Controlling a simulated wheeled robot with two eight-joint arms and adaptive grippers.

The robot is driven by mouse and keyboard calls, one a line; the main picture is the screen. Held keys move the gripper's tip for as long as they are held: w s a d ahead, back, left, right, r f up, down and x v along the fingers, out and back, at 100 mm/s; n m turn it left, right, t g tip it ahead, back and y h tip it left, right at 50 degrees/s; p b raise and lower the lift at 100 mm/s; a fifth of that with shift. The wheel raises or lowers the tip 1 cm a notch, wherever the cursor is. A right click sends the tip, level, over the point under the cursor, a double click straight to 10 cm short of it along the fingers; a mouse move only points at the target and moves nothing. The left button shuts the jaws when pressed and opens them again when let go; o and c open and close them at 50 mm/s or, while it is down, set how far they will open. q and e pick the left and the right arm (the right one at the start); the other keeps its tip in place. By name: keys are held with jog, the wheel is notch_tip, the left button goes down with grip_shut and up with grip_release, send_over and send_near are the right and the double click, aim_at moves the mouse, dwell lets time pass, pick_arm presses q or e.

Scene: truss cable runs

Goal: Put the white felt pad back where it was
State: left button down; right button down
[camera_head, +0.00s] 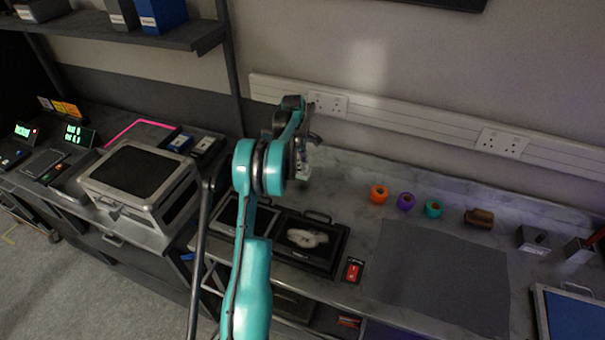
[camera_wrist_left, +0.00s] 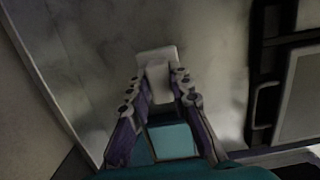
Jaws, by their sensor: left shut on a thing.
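My left gripper (camera_head: 305,160) is over the back of the bench, near the wall and behind the black trays. In the left wrist view the left gripper (camera_wrist_left: 160,84) is shut on a pale, flat white piece, which looks like the white felt pad (camera_wrist_left: 156,57). The pad sticks out past the fingertips over the grey marbled bench top (camera_wrist_left: 215,60). I cannot tell whether it touches the bench. In the head view the pad is hard to make out against the gripper. My right gripper is not in view.
A black tray (camera_head: 336,262) holds a crumpled white cloth (camera_head: 307,238). Orange (camera_head: 379,194), purple (camera_head: 405,201) and teal (camera_head: 433,208) rolls stand right of the gripper, behind a grey mat (camera_head: 440,275). A silver case (camera_head: 145,195) is on the left. Wall sockets (camera_head: 327,104) are close behind.

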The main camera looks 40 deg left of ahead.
pick_arm(q)
notch_tip(320, 180, down, 4)
jog(key=shift+r+b, duration=0.2)
jog(key=shift+b, duration=0.2)
jog(key=shift+f, duration=0.1)
jog(key=c, duration=1.8)
grip_release()
jog(key=shift+f, duration=0.15)
jog(key=o, duration=0.4)
jog(key=shift+o, duration=0.2)
